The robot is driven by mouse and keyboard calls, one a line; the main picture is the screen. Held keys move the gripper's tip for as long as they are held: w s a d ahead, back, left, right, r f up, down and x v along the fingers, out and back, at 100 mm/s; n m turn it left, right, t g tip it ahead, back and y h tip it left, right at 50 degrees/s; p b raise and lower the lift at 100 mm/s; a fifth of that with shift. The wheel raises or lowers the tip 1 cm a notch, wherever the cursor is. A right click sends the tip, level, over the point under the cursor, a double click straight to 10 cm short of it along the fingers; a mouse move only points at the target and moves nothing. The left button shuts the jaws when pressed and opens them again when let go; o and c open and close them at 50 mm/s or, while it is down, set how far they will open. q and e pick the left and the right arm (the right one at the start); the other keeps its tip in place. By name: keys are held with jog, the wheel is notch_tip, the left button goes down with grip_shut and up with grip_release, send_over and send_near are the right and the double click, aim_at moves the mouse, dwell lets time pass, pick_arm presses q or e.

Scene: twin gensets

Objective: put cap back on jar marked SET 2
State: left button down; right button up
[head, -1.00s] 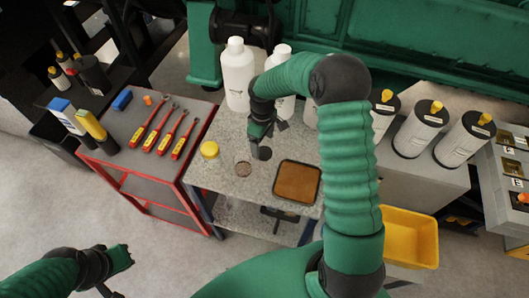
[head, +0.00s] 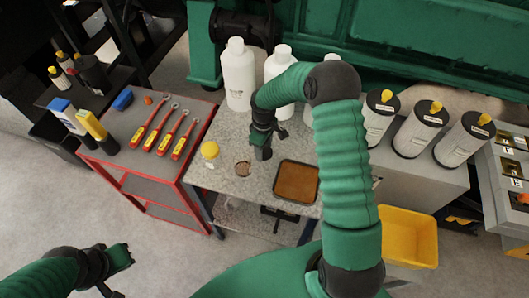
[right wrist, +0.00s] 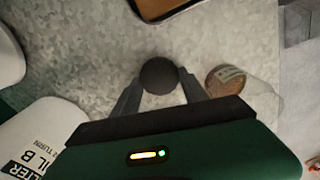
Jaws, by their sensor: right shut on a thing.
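A dark round cap (right wrist: 159,75) sits between the fingers of my right gripper (right wrist: 160,88) in the right wrist view, and the gripper is shut on it. In the head view this gripper (head: 262,152) is low over the grey speckled bench and hides most of the cap. An uncapped clear jar with brownish contents (head: 242,168) stands just left of the gripper; it also shows in the right wrist view (right wrist: 228,80), with a label too small to read. A second jar with a yellow cap (head: 210,150) stands farther left. My left gripper (head: 122,258) is low at the left, its jaws unclear.
A brown tray (head: 297,181) lies right of the jar. White bottles (head: 239,75) stand at the bench's back. A yellow bin (head: 410,236) is at the lower right.

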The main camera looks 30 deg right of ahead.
jog(key=shift+a, duration=0.1)
jog(key=c, duration=0.4)
jog(key=shift+o, duration=0.2)
notch_tip(320, 180, up, 10)
